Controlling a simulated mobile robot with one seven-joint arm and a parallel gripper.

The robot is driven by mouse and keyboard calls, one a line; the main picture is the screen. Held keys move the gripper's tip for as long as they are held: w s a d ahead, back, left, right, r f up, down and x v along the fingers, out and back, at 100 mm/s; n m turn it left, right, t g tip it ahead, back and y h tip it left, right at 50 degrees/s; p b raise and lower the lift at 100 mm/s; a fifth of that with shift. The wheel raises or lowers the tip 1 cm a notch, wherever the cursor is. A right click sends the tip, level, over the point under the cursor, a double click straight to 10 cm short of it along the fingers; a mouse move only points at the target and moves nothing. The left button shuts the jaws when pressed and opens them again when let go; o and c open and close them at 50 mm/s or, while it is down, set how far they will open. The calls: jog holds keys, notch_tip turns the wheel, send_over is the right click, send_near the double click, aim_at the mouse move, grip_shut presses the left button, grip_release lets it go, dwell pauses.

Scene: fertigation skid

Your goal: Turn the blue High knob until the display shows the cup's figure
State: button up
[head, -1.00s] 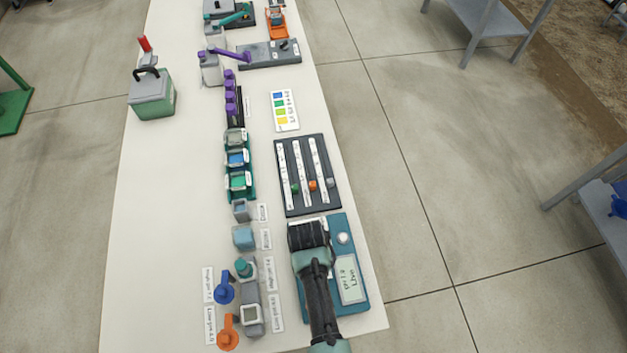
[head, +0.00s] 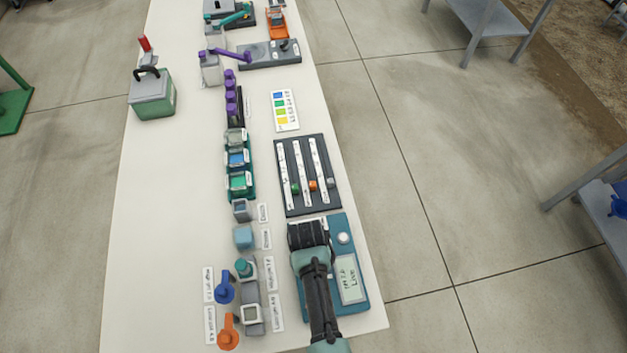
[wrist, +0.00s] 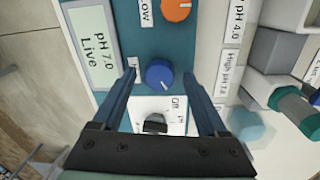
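The blue High knob (wrist: 159,74) sits on the teal meter panel (wrist: 172,42) in the wrist view. My gripper (wrist: 159,76) is open, with one finger on each side of the knob and a visible gap to both. The display (wrist: 92,47) left of the knob reads "pH 7.0 Live". In the head view my gripper (head: 308,236) hides the knob, while the meter (head: 362,296) and its display (head: 349,279) show. A label reading "High pH 7" (wrist: 230,72) lies beside a teal-capped cup (wrist: 291,100); its last digit is unclear.
An orange Low knob (wrist: 176,9) and a black selector (wrist: 155,123) flank the blue knob. A slider board (head: 284,205) lies just beyond the meter. Cups and the blue (head: 224,288) and orange (head: 228,333) handled items stand to the left. The bench's left side is mostly clear.

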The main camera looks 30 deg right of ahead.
notch_tip(320, 180, up, 13)
jog(key=shift+a, duration=0.3)
dwell(0.5)
jog(key=shift+w, duration=0.15)
jog(key=w+r+n+t+h+b, duration=0.1)
jog(key=w+r+n+t+b, duration=0.1)
jog(key=w+r+t, duration=1.3)
jog(key=w+a+r+n+t, duration=0.1)
jog(key=w+a+r, duration=0.15)
jog(key=r, duration=0.95)
jog(key=w+a+r+t, duration=0.1)
jog(key=w+a+r, duration=0.15)
jog(key=r, duration=0.95)
jog(key=s+a+r+t, duration=0.1)
jog(key=s+r+t, duration=0.2)
jog(key=r, duration=0.6)
jog(key=s+a+r+n+t+y, duration=0.1)
jog(key=s+a+r+t, duration=0.1)
jog(key=s+r+t, duration=0.2)
jog(key=s+a+r+n+t+b, duration=0.1)
jog(key=s+a+r+t, duration=0.1)
jog(key=s+r, duration=0.6)
notch_tip(320, 180, up, 6)
jog(key=shift+a+f+t+y, duration=0.1)
jog(key=shift+a+t+y, duration=0.2)
jog(key=shift+t, duration=0.5)
